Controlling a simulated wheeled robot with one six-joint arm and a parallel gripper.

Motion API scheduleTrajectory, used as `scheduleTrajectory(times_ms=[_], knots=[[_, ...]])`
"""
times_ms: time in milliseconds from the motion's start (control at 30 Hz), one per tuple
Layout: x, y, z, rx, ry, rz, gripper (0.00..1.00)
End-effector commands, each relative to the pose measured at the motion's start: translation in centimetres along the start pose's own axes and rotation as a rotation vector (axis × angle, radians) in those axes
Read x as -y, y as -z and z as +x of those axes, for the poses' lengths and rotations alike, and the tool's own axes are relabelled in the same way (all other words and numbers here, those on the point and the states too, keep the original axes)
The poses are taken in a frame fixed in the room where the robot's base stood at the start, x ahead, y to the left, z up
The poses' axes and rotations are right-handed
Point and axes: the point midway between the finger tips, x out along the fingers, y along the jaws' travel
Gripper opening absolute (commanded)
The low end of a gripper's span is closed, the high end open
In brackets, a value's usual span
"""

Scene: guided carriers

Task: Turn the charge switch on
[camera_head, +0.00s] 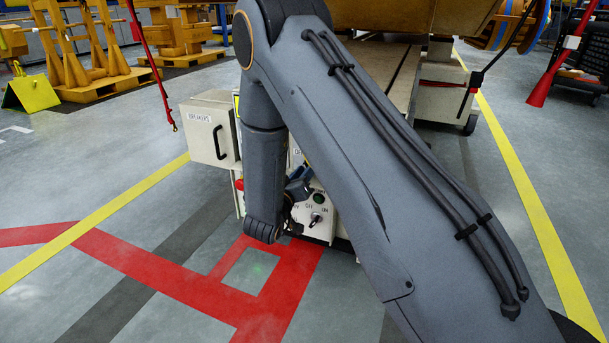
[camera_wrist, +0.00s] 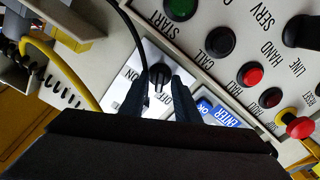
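In the wrist view, a black rotary switch knob (camera_wrist: 160,75) sits on a pale plate with ON and OFF printed beside it. My gripper (camera_wrist: 161,86) has its two dark fingers apart, one on each side of the knob. Whether they touch it cannot be made out. In the head view, an OFF/ON switch (camera_head: 316,218) shows on a light box below a green button. I cannot tell whether it is the same switch. My gripper is largely hidden behind my arm there.
The wrist view shows a green button (camera_wrist: 180,8), a red button (camera_wrist: 251,74), a red and yellow stop button (camera_wrist: 299,125) and a blue ENTER key (camera_wrist: 222,116) nearby. A yellow cable (camera_wrist: 62,68) runs at left. In the head view, a BREAKERS box (camera_head: 208,130) stands left of my arm.

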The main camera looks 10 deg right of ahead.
Motion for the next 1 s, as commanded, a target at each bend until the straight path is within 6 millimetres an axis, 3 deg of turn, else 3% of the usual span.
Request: scheduleTrajectory(times_ms=[367, 533, 1000], knots=[[0.00, 0.05, 0.66, 0.000, 0.001, -0.001, 0.29], [0.01, 0.05, 0.65, 0.000, 0.001, -0.001, 0.00], [-0.04, 0.11, 0.58, 0.001, 0.002, 0.071, 0.00]])
